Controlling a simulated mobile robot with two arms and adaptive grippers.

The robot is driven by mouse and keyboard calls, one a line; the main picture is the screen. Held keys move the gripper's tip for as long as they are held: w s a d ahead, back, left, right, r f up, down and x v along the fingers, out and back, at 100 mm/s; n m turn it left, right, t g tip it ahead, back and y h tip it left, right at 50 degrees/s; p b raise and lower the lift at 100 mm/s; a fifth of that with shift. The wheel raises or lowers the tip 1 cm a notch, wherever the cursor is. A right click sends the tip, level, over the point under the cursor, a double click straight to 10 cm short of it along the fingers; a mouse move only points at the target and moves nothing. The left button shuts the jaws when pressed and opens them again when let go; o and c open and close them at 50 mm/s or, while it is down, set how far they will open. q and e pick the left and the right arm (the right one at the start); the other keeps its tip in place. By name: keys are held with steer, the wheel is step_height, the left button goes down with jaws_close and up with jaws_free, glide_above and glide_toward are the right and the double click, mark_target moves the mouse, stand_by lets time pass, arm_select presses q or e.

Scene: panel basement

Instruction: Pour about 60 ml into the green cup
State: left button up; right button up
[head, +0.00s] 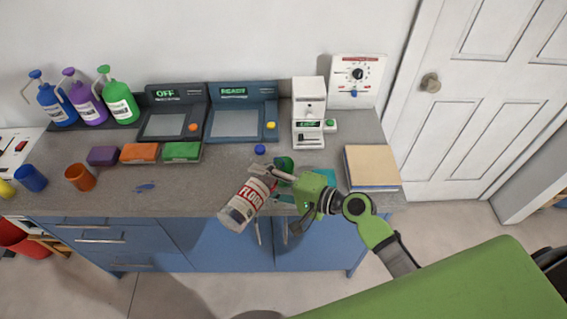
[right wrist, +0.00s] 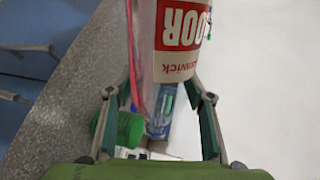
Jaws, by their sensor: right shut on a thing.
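The bottle is strongly tilted above the front edge of the counter. In the right wrist view the bottle (right wrist: 182,40) lies between the fingers (right wrist: 162,92). The green cup (head: 285,164) stands on the counter just behind the gripper, partly hidden by it. A green round thing, probably this cup, shows low in the right wrist view (right wrist: 124,128). I cannot see any liquid flowing. My left gripper is not in view.
An orange cup (head: 80,177) and a blue cup (head: 31,178) stand at the left. Pump bottles (head: 119,104) stand at the back left. A READY panel (head: 240,117) and white dispenser (head: 308,110) are behind. A wooden-topped block (head: 371,166) is right. The counter's middle front is fairly clear.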

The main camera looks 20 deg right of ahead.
steer(key=shift+r, duration=0.2)
steer(key=shift+s+a, duration=0.35)
stand_by(0.7)
steer(key=shift+r+m+p, duration=0.25)
steer(key=shift+m+p, duration=0.15)
steer(key=shift+p, duration=0.05)
stand_by(1.4)
step_height(320, 180, down, 4)
steer(key=n+b, duration=0.1)
steer(key=b, duration=0.1)
steer(key=n+b, duration=0.1)
steer(key=b, duration=0.2)
steer(key=shift+s+a+r+n+t+h, duration=0.15)
steer(key=shift+n+t+h, duration=0.15)
steer(key=shift+h, duration=0.1)
steer(key=shift+r+n, duration=0.3)
steer(key=shift+s+a+n+t, duration=0.1)
steer(key=shift+a+n+t, duration=0.05)
steer(key=shift+n+t, duration=0.2)
steer(key=shift+r, duration=0.2)
stand_by(0.4)
